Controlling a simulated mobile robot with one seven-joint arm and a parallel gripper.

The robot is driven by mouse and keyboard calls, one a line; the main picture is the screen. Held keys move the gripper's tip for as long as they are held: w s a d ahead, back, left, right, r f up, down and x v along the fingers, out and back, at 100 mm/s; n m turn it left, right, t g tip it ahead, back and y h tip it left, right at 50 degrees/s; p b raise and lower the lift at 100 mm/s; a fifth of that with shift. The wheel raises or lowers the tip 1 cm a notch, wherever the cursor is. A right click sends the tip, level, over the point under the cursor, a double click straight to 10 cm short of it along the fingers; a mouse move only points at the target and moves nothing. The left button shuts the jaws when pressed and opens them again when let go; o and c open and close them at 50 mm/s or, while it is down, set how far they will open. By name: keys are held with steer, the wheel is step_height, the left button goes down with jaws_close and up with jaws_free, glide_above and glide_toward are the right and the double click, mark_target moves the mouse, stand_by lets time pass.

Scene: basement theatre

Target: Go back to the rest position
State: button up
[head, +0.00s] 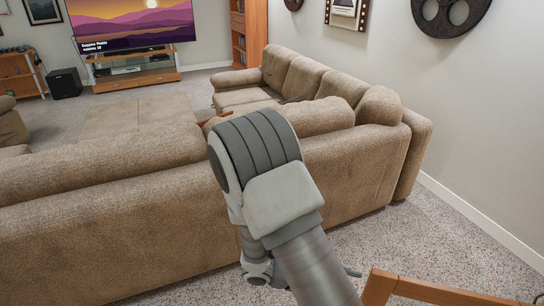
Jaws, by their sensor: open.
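My grey arm (283,200) rises from the bottom middle of the head view and bends at a large rounded joint in front of the sofa. A lower part of my arm (257,270) shows behind the upright link, low in the picture. My gripper cannot be made out; it seems hidden behind my own arm. A small dark tip sticks out to the right of the link, too small to identify. No held object is visible.
A beige sectional sofa (95,225) stands close ahead, its back towards me. A wooden frame (440,290) stands at the bottom right. Carpet (425,235) is open between the sofa and the right wall. A television (130,25) and stand (135,79) are at the back.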

steer(key=s+a+r+m+t+y+p, duration=0.1)
steer(key=s+r+m+t+y, duration=0.1)
steer(key=r, duration=0.8)
steer(key=s+a+r+m+t+y+p, duration=0.1)
steer(key=s+r+m+y, duration=0.3)
steer(key=r, duration=0.6)
steer(key=s+a+r+m+t+y+p, duration=0.1)
steer(key=s+r+m+t+y, duration=0.1)
steer(key=r+m+y, duration=0.4)
step_height(320, 180, up, 4)
steer(key=shift+s+a+r+t+y+p, duration=0.1)
steer(key=shift+s+a+t+y+p, duration=0.3)
steer(key=shift+s+y, duration=0.3)
